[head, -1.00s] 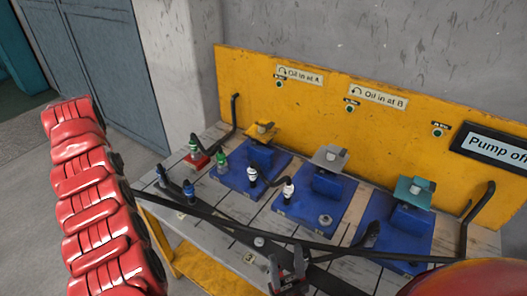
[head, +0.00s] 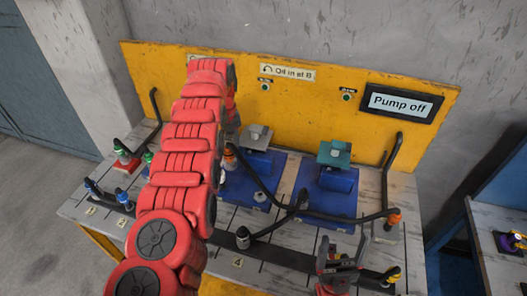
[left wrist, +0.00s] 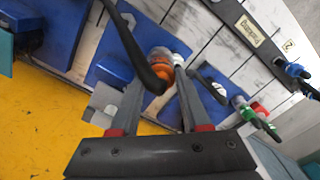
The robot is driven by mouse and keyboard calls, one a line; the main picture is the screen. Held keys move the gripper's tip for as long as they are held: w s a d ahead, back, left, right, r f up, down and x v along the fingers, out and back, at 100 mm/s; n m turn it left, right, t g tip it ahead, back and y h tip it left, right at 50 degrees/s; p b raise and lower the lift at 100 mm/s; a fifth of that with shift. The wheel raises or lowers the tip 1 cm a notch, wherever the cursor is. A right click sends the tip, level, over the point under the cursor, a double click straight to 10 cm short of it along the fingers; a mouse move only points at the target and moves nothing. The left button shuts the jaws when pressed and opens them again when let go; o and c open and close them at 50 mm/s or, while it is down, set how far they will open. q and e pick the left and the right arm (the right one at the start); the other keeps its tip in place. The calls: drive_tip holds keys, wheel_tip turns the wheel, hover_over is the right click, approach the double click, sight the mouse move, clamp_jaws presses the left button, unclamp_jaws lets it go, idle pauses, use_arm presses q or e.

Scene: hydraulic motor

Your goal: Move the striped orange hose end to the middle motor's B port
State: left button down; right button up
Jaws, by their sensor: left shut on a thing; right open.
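The striped orange hose end (head: 230,155) is at the left side of the middle motor (head: 262,162), the blue one with a grey flag. My left gripper (left wrist: 160,72) is shut on this hose end, and its black hose runs up between the fingers. In the head view my red left arm hides most of this gripper. A white hose end (left wrist: 179,60) is close beside the orange one. I cannot tell whether the orange end is seated in a port. A bare grey fitting (head: 260,197) shows on the middle motor's base. My right gripper (head: 341,262) is open near the bench front.
The right motor (head: 330,185) has a teal flag. A plain orange hose end (head: 394,218) is at the right pipe. Blue ends (head: 124,196) are at left. The panel reads "Pump off" (head: 400,104).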

use_arm(q)
drive_tip(key=shift+w+d+f+n+p, duration=0.1)
drive_tip(key=shift+d+f+n+p, duration=0.05)
drive_tip(key=shift+d+n+p, duration=0.4)
drive_tip(key=shift+n, duration=0.95)
drive_tip(key=d, duration=0.1)
drive_tip(key=d+p, duration=0.1)
drive_tip(key=d+f, duration=0.1)
drive_tip(key=d, duration=0.1)
drive_tip(key=shift+s+f+p, duration=0.1)
drive_tip(key=shift+s+p, duration=0.3)
drive_tip(key=shift+d+f, duration=0.1)
drive_tip(key=shift+d, duration=0.05)
